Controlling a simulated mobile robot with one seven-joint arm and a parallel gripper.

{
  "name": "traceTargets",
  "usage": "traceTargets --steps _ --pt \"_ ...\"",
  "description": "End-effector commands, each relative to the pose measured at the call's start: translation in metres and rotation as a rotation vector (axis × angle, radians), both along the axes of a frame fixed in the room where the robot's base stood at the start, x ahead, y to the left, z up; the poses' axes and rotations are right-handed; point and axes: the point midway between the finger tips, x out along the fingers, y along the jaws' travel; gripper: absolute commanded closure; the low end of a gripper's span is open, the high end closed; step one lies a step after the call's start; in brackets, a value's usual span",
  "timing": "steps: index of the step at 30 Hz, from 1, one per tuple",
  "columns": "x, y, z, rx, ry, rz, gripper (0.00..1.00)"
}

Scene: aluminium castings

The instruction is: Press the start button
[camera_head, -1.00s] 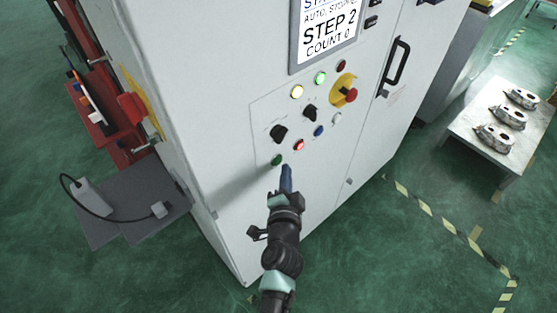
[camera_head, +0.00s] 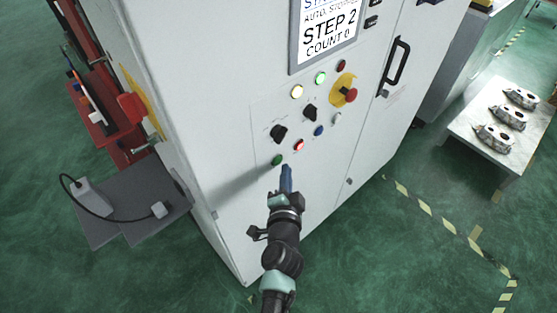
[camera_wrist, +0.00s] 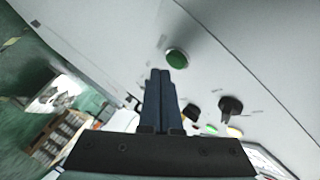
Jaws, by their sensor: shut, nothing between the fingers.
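The green button (camera_head: 277,160) is at the lower left of the panel on the white cabinet (camera_head: 225,90). In the wrist view the green button (camera_wrist: 177,58) shows as a green cap in a pale ring, just beyond my fingertips. My gripper (camera_head: 286,168) is shut and empty, its blue fingers pointing at the panel, just right of and below the green button in the head view. The closed fingers also show in the wrist view (camera_wrist: 160,75). A gap seems to remain between fingertips and button; its depth is hard to judge.
Black selector knobs (camera_head: 279,133), a red button (camera_head: 298,145), a blue button (camera_head: 319,131) and a yellow-backed emergency stop (camera_head: 350,95) are near. A screen (camera_head: 325,35) reads STEP 2. A table with castings (camera_head: 480,150) stands right. A grey box with a cable (camera_head: 95,198) is left.

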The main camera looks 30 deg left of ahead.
Motion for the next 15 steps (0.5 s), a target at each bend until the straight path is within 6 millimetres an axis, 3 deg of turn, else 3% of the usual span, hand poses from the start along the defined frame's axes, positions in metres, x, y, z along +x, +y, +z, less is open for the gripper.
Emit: traceTargets --steps 15 --pt "0.0017 0.0041 0.0014 0.0 -0.001 0.001 1.0"
